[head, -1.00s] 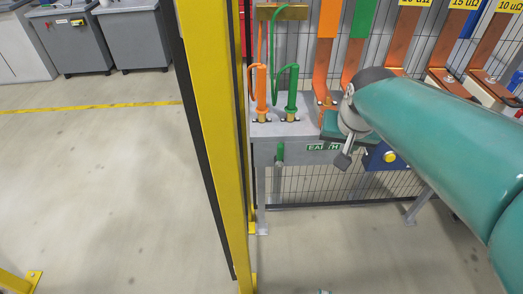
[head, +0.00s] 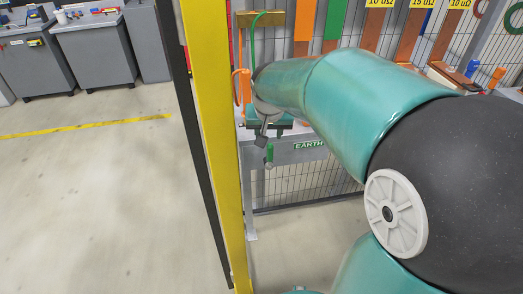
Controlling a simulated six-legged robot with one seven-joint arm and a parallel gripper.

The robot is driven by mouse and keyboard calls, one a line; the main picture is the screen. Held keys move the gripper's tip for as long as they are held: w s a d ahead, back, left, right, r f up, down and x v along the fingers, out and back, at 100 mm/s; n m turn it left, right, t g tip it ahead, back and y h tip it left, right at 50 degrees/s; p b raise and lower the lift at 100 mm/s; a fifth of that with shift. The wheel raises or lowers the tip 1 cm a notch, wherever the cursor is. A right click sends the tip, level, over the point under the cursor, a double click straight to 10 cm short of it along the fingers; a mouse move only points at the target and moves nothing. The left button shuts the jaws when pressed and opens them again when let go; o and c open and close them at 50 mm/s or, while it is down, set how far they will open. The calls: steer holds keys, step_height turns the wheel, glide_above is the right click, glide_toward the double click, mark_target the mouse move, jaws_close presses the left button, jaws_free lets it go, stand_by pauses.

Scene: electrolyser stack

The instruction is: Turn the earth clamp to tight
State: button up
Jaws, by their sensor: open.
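A green handle (head: 270,153) hangs at the front edge of the grey bench, left of the green EARTH label (head: 309,145). It looks like the earth clamp's handle, but its clamp body and tight mark cannot be made out. My gripper (head: 262,138) is in front of the bench edge, just above and slightly left of the green handle in the picture. It is open and small in view. I cannot tell whether it touches the handle. My teal arm covers much of the bench top.
A yellow post (head: 217,140) with a black edge stands close to the left of my gripper. Copper, orange and green bars rise before a mesh fence. Open floor lies left of the post.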

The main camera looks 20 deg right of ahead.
mark_target(270, 151)
steer(key=x, duration=1.2)
steer(key=shift+d+f, duration=0.25)
steer(key=shift+d, duration=0.2)
jaws_close()
